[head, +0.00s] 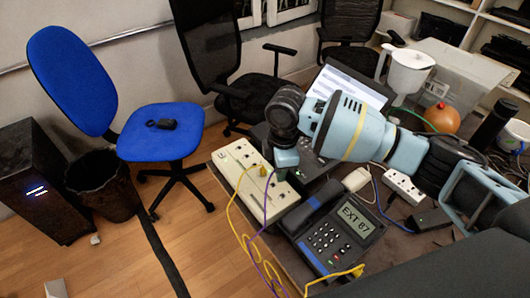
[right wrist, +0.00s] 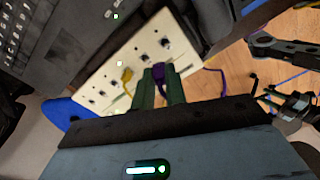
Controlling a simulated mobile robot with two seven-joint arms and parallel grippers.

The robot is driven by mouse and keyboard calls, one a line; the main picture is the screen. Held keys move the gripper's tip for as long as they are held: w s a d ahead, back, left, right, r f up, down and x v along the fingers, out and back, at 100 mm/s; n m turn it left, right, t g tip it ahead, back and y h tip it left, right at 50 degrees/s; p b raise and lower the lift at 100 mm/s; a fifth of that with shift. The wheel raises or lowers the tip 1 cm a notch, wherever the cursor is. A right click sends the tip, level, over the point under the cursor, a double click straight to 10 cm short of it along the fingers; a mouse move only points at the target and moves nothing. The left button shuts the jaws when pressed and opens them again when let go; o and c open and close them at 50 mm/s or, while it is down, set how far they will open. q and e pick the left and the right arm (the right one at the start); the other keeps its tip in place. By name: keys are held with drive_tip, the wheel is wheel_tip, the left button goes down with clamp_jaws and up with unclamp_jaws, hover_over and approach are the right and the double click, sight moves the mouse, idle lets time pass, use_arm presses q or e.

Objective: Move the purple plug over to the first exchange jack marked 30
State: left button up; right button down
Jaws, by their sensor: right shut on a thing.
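My right gripper (head: 285,165) reaches down over the beige exchange panel (head: 237,158) on the table. In the right wrist view it is shut on the purple plug (right wrist: 158,71), which sits between the fingertips at the panel (right wrist: 104,73). I cannot tell whether the plug is seated in a jack. Its purple cord (head: 265,207) hangs down past the panel's front. A yellow plug (right wrist: 127,75) stands in a jack beside the purple one. Other dark jacks show on the panel, but their numbers are too small to read.
A desk phone (head: 333,228) reading "EXT 87" stands right of the panel. A yellow cord (head: 236,214) loops in front of it. A laptop (head: 350,88), white power strip (head: 403,187) and orange flask (head: 441,118) stand farther back. A blue chair (head: 160,131) is at the left.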

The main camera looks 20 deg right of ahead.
drive_tip(key=s+d+r+m, duration=0.2)
drive_tip(key=s+r+m, duration=0.1)
drive_tip(key=s+m, duration=0.4)
drive_tip(key=s+d+r+m, duration=0.2)
drive_tip(key=s+m, duration=0.4)
drive_tip(key=m, duration=0.3)
drive_tip(key=shift+s+d+r+m, duration=0.4)
drive_tip(key=shift+r, duration=0.5)
drive_tip(key=shift+w, duration=0.1)
